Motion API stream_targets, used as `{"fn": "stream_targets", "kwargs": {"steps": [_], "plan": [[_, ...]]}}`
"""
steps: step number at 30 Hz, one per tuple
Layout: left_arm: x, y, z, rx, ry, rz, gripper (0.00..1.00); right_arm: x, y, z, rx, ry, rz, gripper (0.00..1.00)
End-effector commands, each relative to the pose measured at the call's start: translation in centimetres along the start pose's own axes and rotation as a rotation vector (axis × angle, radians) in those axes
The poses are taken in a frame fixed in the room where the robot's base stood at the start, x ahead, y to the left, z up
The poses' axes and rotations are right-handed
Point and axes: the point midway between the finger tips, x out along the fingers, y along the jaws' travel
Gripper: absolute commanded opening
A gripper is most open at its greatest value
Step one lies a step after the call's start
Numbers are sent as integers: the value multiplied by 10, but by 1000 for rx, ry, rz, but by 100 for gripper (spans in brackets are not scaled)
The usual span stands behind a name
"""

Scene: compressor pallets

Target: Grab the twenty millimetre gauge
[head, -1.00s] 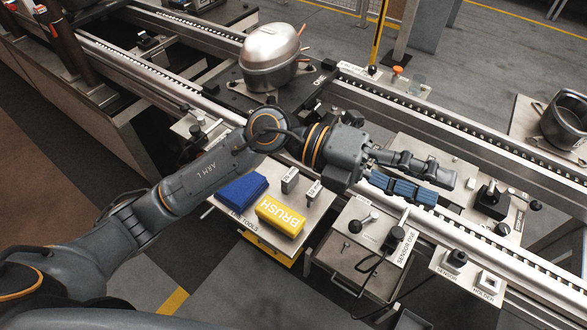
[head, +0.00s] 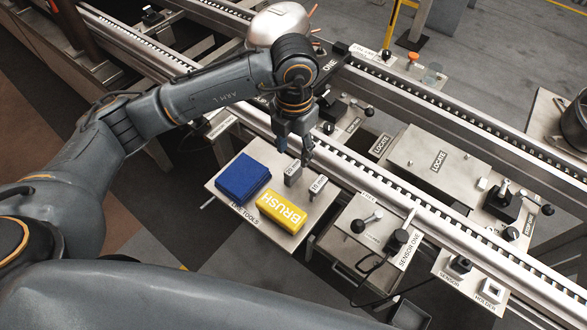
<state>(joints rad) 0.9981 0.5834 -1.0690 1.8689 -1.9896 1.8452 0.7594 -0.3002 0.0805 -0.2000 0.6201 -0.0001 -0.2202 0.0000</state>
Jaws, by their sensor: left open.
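The twenty millimetre gauge (head: 292,176) is a small grey block with a "20" label. It stands upright at the far edge of the line tools tray (head: 226,199). My left gripper (head: 295,151) points down just above and behind it in the head view, with its fingers apart and nothing between them. I cannot tell whether a finger touches the gauge. A smaller grey gauge (head: 317,188) with another millimetre label stands to its right. My right gripper is not in view.
A blue cloth (head: 242,178) and a yellow brush block (head: 281,211) lie on the same tray, close to the gauges. The conveyor rail (head: 395,190) runs behind the tray. A sensor stand (head: 350,257) is to the right. A silver compressor (head: 277,24) sits behind my arm.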

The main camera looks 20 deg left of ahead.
Motion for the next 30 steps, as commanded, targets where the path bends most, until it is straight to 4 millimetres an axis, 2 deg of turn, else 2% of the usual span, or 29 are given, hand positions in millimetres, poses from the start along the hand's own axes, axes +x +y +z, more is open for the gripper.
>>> {"fn": "stream_targets", "kwargs": {"steps": [3,11,18,27,30], "plan": [[16,0,0,0,3,-2,47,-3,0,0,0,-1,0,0],[36,0,-2,0,4,-2,47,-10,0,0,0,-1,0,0],[70,-1,-3,1,2,-2,47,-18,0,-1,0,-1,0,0],[77,-1,-3,2,-1,-2,47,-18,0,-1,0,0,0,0],[77,-1,-3,2,-1,-2,27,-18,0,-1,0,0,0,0]]}}
